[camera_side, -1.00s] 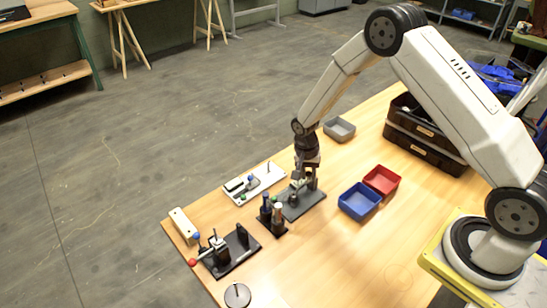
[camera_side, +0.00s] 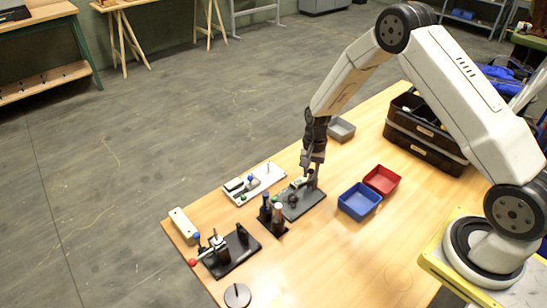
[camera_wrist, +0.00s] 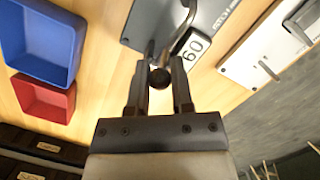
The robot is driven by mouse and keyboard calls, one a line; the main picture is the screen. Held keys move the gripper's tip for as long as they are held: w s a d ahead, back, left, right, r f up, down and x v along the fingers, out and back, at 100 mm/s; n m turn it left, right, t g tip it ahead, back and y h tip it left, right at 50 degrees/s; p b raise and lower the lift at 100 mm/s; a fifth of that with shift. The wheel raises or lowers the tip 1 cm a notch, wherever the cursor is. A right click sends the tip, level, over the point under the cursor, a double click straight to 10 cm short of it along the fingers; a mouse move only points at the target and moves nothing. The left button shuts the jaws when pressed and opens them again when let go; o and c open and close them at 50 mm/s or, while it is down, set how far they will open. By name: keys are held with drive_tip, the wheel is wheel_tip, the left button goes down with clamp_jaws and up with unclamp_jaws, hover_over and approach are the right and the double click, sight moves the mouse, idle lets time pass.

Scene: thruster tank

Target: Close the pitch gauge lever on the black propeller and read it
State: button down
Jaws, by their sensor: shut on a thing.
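The pitch gauge stands on a dark grey plate (camera_side: 306,207) near the table's far edge in the side view. In the wrist view its plate (camera_wrist: 216,14) is at the top, with a curved metal lever and a white tag (camera_wrist: 193,48) reading 60. My gripper (camera_side: 307,170) is over the plate, tilted. In the wrist view my gripper (camera_wrist: 159,82) is shut on the lever's dark round knob (camera_wrist: 159,77), between the fingertips. A small dark shape on the plate may be the black propeller, but I cannot tell.
Blue bin (camera_side: 359,201) and red bin (camera_side: 382,180) stand right of the gauge. A white fixture plate (camera_side: 255,184), a dark holder with upright pieces (camera_side: 272,219) and a black fixture (camera_side: 231,252) stand to the left. The front right tabletop is clear.

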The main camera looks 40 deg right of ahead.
drive_tip(key=shift+d+y, duration=0.45)
drive_tip(key=shift+y, duration=0.65)
drive_tip(key=c, duration=0.5)
unclamp_jaws()
drive_tip(key=shift+r, duration=0.15)
drive_tip(key=shift+v, duration=3.85)
